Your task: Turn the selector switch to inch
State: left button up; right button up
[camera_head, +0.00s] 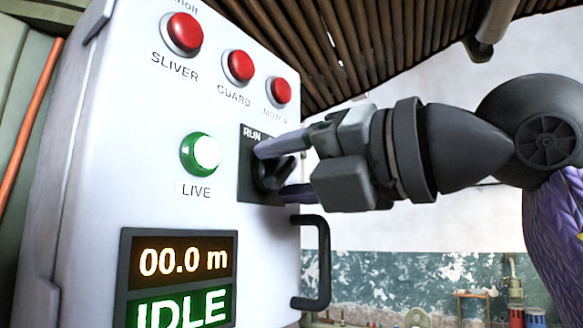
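The selector switch (268,178) is a dark knob on a dark square plate on the front of a white control cabinet. The word RUN shows at the plate's upper left; other lettering on the plate, including any inch mark, is hidden by my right gripper or unreadable. My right gripper (275,171) reaches in from the right. Its two fingers are spread apart, one above and one below the knob, with the knob's handle between them. I see no clear contact with the handle. The handle's exact setting is partly hidden. My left gripper is not in view.
The cabinet (75,200) has red lamps or buttons labelled SLIVER (183,33), GUARD (239,67) and MOTOR (279,92), and a green LIVE lamp (203,153). A display (180,262) reads 00.0 m and IDLE. A dark handle (322,262) sticks out below my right gripper.

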jog(key=shift+s+d, duration=0.2)
jog(key=shift+d, duration=0.15)
jog(key=b+v, duration=0.2)
jog(key=v, duration=0.7)
jog(key=shift+b, duration=0.3)
